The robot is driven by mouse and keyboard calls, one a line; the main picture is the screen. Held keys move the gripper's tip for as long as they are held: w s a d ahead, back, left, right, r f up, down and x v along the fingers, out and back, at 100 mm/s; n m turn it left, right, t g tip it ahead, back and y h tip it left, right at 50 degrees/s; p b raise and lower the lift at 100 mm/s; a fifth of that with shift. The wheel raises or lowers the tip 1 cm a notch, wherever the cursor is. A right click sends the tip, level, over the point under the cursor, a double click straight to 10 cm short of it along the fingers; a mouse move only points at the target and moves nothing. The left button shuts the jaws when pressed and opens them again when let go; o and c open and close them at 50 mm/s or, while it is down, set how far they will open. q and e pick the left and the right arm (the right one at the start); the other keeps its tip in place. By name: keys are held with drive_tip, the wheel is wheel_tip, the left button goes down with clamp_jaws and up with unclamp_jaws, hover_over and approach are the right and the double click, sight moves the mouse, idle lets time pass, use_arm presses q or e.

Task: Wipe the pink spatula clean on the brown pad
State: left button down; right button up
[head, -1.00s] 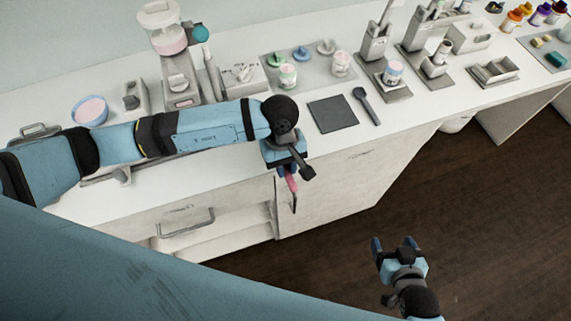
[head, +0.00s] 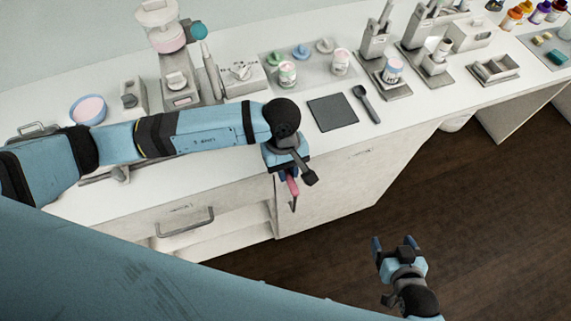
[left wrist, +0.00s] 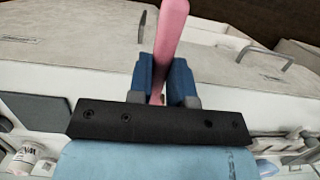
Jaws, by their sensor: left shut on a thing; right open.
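The pink spatula (head: 292,186) hangs from my left gripper (head: 287,172) in front of the counter's edge, with a darker part at its lower end. In the left wrist view the pink spatula (left wrist: 172,25) sticks out between the blue fingers of my left gripper (left wrist: 162,85), shut on it. A flat square pad (head: 333,112) lies on the counter, right of and behind my left gripper, apart from the spatula; it looks dark grey, not brown. The pad also shows in the left wrist view (left wrist: 36,108). My right gripper (head: 394,243) is open and empty over the floor.
A dark spoon (head: 366,104) lies right of the pad. Behind it a grey tray (head: 312,72) holds small jars and lids. Grey devices stand along the back, and a blue bowl (head: 88,109) is at the left. Below the counter is a drawer with a handle (head: 185,223).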

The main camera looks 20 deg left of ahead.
use_arm(q)
drive_tip(key=shift+w+a+b, duration=0.4)
drive_tip(key=shift+w+b, duration=0.2)
drive_tip(key=shift+w, duration=0.05)
drive_tip(key=shift+s+d+b, duration=0.3)
drive_tip(key=shift+s+d, duration=0.15)
drive_tip(key=shift+s, duration=0.25)
drive_tip(key=shift+w+a+b, duration=0.5)
drive_tip(key=shift+w+b, duration=0.1)
drive_tip(key=shift+w, duration=0.1)
drive_tip(key=shift+s+d, duration=0.5)
drive_tip(key=shift+s, duration=0.15)
drive_tip(key=shift+w+a+b, duration=0.45)
drive_tip(key=shift+w+b, duration=0.15)
drive_tip(key=shift+b, duration=0.3)
drive_tip(key=shift+r, duration=0.15)
drive_tip(key=shift+s+d+p+v, duration=0.1)
drive_tip(key=shift+s+p+v, duration=0.1)
drive_tip(key=shift+v, duration=0.75)
drive_tip(key=shift+s+d+p+v, duration=0.1)
drive_tip(key=shift+s+p+v, duration=0.1)
drive_tip(key=shift+v, duration=0.7)
drive_tip(key=shift+s+d+p+v, duration=0.15)
drive_tip(key=shift+p+v, duration=0.05)
drive_tip(key=shift+v, duration=0.75)
drive_tip(key=shift+w+r, duration=0.1)
drive_tip(key=shift+w, duration=0.05)
